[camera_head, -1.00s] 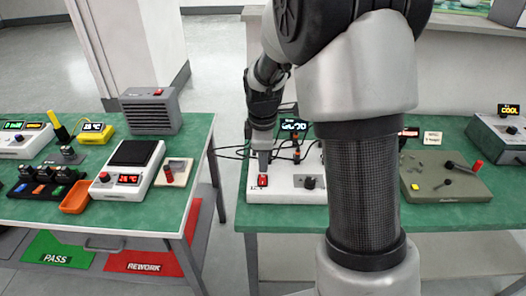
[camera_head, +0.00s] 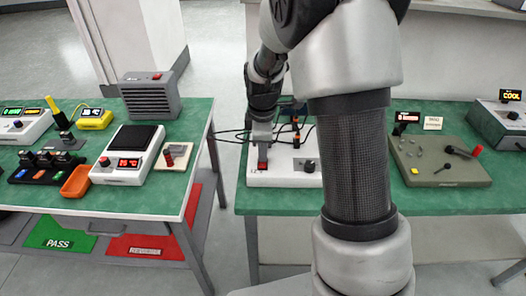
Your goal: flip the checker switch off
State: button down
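The checker is taken to be the white box (camera_head: 285,179) on the right-hand green bench, with a black knob (camera_head: 309,166) and a red switch (camera_head: 263,165) on its top. The switch looks dark red and unlit. The small display (camera_head: 292,111) behind the box looks dark. My gripper (camera_head: 262,145) points down just above the switch, very near it. Whether it touches the switch, and whether its fingers are apart, is too small to tell. My arm hides the right end of the box.
Black cables lie behind the box. An olive panel (camera_head: 437,180) with levers stands to the right, beyond my arm. The left bench holds a scale (camera_head: 127,155), an orange tray (camera_head: 77,182) and a grey heater-like box (camera_head: 151,98). A gap separates the benches.

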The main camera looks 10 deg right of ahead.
jog(key=shift+s+f, duration=0.25)
jog(key=shift+f, duration=0.15)
jog(key=shift+s+a, duration=0.25)
jog(key=shift+s, duration=0.5)
jog(key=shift+r+p, duration=0.3)
notch_tip(320, 180, up, 14)
jog(key=s+p, duration=0.1)
jog(key=p, duration=0.3)
jog(key=shift+a, duration=0.15)
